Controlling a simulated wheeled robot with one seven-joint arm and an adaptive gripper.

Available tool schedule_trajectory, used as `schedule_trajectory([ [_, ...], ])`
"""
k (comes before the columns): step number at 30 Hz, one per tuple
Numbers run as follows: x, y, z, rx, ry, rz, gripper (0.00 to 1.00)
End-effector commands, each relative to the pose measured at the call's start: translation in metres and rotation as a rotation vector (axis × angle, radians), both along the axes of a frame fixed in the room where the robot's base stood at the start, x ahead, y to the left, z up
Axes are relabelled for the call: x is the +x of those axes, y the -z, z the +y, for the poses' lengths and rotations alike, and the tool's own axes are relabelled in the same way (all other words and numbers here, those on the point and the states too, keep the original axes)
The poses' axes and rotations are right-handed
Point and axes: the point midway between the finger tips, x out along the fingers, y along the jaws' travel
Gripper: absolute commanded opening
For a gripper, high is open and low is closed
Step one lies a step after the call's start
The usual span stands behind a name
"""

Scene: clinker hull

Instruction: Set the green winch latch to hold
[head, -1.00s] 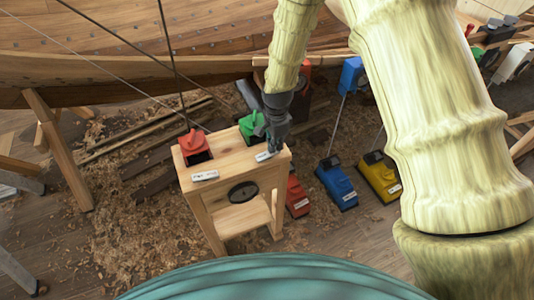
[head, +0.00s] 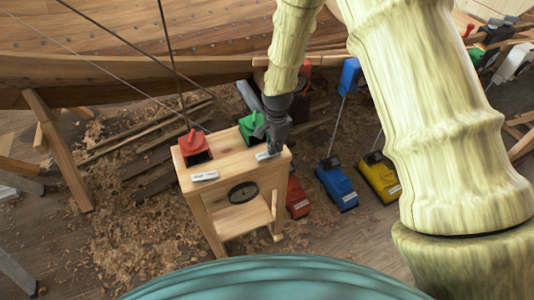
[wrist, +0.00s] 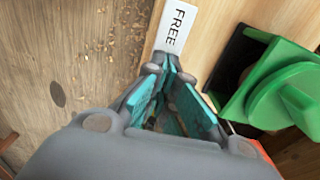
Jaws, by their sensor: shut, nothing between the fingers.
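The green winch latch (head: 251,127) sits on top of the wooden stand, toward its far right end. The wrist view shows its green body and raised handle (wrist: 290,88) beside a dark slot, at right. A white label reading FREE (wrist: 177,25) lies on the wood just beyond my fingertips. My gripper (head: 271,153) points down at the stand's right end, just to the right of the green latch. In the wrist view my gripper (wrist: 172,66) is shut with nothing in it, beside the latch. I cannot tell whether the fingertips touch the wood.
A red latch (head: 195,147) stands on the left of the wooden stand (head: 226,164), with a white label (head: 205,176) in front. Blue (head: 338,182), yellow (head: 379,174) and red (head: 297,197) units stand on the floor to the right. Shavings cover the floor at left.

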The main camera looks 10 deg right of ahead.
Motion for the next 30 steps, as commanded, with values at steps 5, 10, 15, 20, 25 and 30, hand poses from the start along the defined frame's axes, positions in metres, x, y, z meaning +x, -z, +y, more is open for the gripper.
schedule_trajectory([
  [5,-0.001,-0.01,0.0,0.0,-0.001,0.001,0.0],
  [10,0.0,-0.021,0.0,0.0,0.0,0.001,0.0],
  [15,0.0,-0.032,0.0,0.0,0.001,0.001,0.0],
  [20,0.0,-0.041,0.0,-0.001,-0.001,0.001,0.0],
  [25,0.0,-0.051,0.0,-0.001,0.0,0.0,0.0],
  [30,0.0,-0.061,0.0,0.0,0.001,0.0,0.0],
])
